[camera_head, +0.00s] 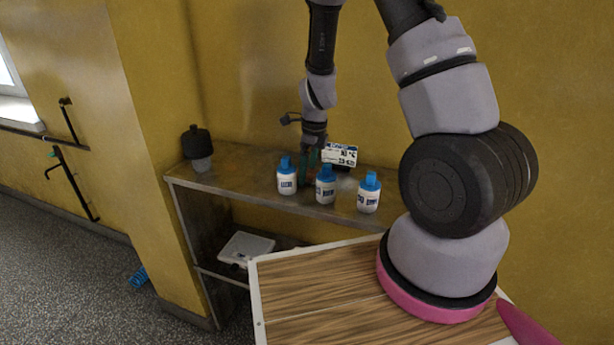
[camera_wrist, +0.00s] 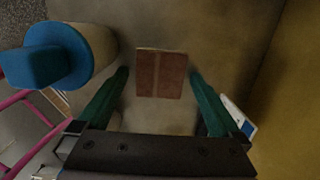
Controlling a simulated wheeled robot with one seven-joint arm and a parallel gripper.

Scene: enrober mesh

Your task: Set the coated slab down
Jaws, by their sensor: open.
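The coated slab, a flat brown square with a line down its middle (camera_wrist: 161,75), lies between and just beyond my finger tips in the wrist view. It appears to rest on the grey-brown shelf top (camera_head: 235,172). My gripper (camera_wrist: 158,76) is open, with one green finger on each side of the slab and a gap visible at both sides. In the head view my gripper (camera_head: 310,165) is low over the shelf top behind the bottles, and the slab is hidden there.
Three white bottles with blue caps (camera_head: 287,176) (camera_head: 326,184) (camera_head: 368,193) stand in front of my gripper. One blue-capped bottle (camera_wrist: 93,55) is close at left in the wrist view. A printed card (camera_head: 340,154) stands at right. A dark-topped jar (camera_head: 198,150) is at the shelf's left end.

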